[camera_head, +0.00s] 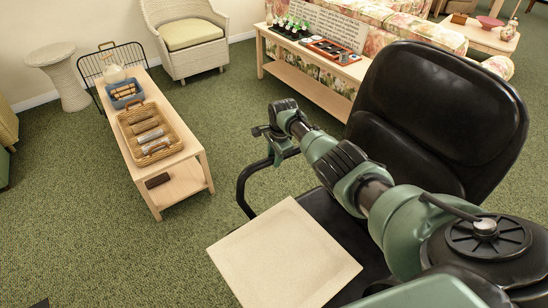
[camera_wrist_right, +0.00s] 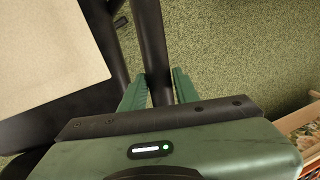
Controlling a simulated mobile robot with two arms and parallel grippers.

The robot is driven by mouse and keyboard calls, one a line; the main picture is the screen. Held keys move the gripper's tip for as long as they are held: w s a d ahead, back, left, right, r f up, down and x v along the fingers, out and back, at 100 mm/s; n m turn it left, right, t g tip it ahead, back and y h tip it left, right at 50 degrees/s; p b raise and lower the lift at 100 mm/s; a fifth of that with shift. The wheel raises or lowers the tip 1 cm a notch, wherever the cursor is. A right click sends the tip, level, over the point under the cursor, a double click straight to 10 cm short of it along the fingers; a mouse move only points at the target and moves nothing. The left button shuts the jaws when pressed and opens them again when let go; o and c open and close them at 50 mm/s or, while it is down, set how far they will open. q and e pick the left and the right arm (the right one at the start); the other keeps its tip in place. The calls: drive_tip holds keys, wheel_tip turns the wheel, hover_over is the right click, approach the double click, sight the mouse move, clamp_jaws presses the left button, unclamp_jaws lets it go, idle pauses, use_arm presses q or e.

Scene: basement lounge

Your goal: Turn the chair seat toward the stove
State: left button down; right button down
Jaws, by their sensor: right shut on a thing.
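The black office chair, with its padded backrest (camera_head: 440,110), stands at the right in the head view. Its backrest is at the far right and its seat is partly hidden under my right arm. A thin curved black armrest (camera_head: 243,185) rises at the chair's left side. My right gripper (camera_head: 275,148) is at the upper end of this armrest. In the right wrist view, the green fingers of the gripper (camera_wrist_right: 160,92) are on both sides of the black armrest tube (camera_wrist_right: 152,45), shut on it. My left gripper is not in view. I cannot make out a stove.
A flat cream square (camera_head: 285,255) overlaps the seat's front. A low wooden table (camera_head: 145,165) with a wicker tray (camera_head: 183,143) stands left. A long wooden bench (camera_head: 310,88) stands behind, before a floral sofa (camera_head: 400,25). Green carpet (camera_head: 95,240) is clear between chair and table.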

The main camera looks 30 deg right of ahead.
drive_tip(key=c, duration=1.1)
unclamp_jaws()
drive_tip(key=shift+d, duration=0.1)
drive_tip(key=shift+o, duration=0.2)
drive_tip(key=shift+r, duration=0.1)
drive_tip(key=shift+r+p, duration=0.3)
drive_tip(key=p+v, duration=0.2)
drive_tip(key=v, duration=0.5)
drive_tip(key=shift+s, duration=0.1)
